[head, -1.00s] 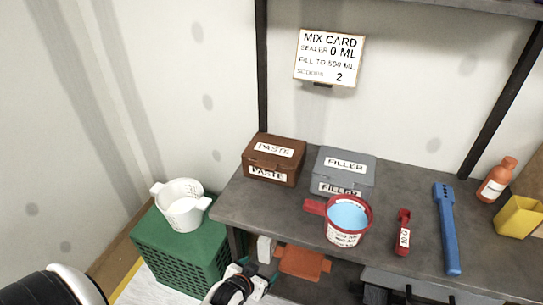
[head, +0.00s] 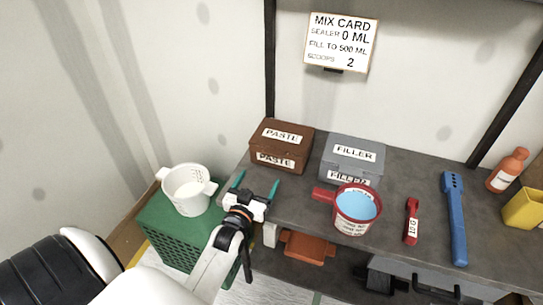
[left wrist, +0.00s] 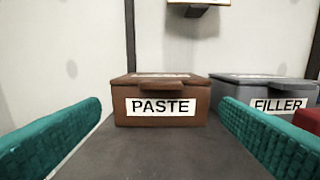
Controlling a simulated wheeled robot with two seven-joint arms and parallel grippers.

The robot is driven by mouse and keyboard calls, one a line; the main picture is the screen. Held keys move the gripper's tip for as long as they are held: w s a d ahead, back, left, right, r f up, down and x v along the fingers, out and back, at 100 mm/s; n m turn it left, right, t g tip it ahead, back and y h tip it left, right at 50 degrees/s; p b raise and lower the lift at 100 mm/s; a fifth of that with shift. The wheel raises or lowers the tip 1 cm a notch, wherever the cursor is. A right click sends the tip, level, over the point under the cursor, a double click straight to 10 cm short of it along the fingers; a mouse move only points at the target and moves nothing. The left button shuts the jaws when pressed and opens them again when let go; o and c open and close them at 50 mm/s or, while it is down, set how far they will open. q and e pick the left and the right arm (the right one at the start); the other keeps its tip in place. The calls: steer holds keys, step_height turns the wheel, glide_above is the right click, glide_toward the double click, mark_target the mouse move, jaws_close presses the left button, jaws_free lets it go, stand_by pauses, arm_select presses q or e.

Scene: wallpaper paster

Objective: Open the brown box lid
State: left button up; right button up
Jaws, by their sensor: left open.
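The brown box (head: 281,146) labelled PASTE stands on the grey table near its back left, with its lid shut. In the left wrist view the brown box (left wrist: 160,104) is straight ahead, with a lip jutting from the front of its lid. My left gripper (head: 256,186) is open and empty at the table's left front edge, in front of the box and apart from it. Its two teal fingers (left wrist: 160,138) frame the box at either side of the left wrist view. My right gripper does not show.
A grey FILLER box (head: 352,158) stands close to the right of the brown box. A red-handled cup (head: 354,221) of blue liquid, a red scoop (head: 411,220) and a blue tool (head: 454,220) lie further right. A white bucket (head: 188,189) sits on a green crate (head: 176,236).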

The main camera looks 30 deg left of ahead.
mark_target(272, 156)
arm_select(q)
steer(key=x, duration=1.1)
steer(key=shift+w+p, duration=0.3)
steer(key=shift+p, duration=0.1)
steer(key=shift+r, duration=0.1)
steer(key=shift+c, duration=0.5)
